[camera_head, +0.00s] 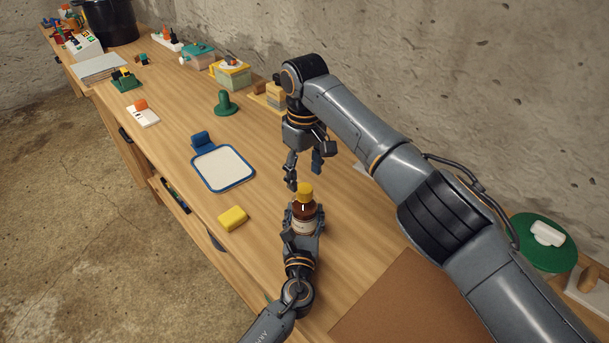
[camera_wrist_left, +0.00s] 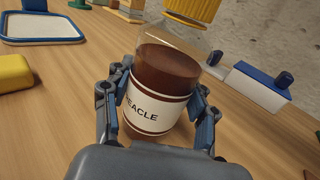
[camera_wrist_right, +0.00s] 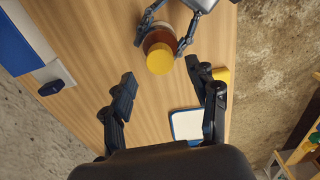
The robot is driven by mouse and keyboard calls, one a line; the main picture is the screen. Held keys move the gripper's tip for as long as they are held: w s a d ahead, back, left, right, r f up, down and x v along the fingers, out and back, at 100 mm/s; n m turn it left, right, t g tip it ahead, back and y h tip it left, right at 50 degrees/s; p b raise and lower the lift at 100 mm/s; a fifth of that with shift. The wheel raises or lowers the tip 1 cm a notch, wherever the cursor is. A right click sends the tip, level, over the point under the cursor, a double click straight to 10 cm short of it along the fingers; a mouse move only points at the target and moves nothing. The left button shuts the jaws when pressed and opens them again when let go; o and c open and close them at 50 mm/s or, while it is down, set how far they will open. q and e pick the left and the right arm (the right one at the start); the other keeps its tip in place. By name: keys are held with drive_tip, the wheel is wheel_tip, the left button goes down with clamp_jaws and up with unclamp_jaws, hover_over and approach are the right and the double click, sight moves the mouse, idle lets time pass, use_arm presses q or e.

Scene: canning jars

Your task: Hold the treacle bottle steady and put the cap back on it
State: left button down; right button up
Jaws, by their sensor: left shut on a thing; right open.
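The brown treacle bottle (camera_head: 303,224) stands upright on the bench. In the left wrist view its white label (camera_wrist_left: 155,107) reads "EACLE". My left gripper (camera_head: 304,232) is shut around the bottle's body, one finger on each side. The yellow cap (camera_head: 305,191) sits on top of the bottle and also shows in the left wrist view (camera_wrist_left: 203,9); how tightly it sits, I cannot tell. My right gripper (camera_head: 304,172) is open and empty, above and behind the cap. In the right wrist view the cap (camera_wrist_right: 160,59) shows beyond the open fingertips, not touched by them.
A yellow block (camera_head: 233,218) and a blue-rimmed white board (camera_head: 223,168) lie left of the bottle. A green knobbed object (camera_head: 225,104) stands farther back. A brown mat (camera_head: 395,310) lies at the front right. Bare wood surrounds the bottle.

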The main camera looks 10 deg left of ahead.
sight(304, 188)
drive_tip(key=shift+c, duration=0.4)
drive_tip(key=shift+a+r+n, duration=0.1)
drive_tip(key=shift+r+n, duration=0.75)
drive_tip(key=shift+n, duration=0.05)
drive_tip(key=shift+r+n, duration=0.9)
drive_tip(key=shift+n, duration=0.3)
drive_tip(key=shift+f, duration=4)
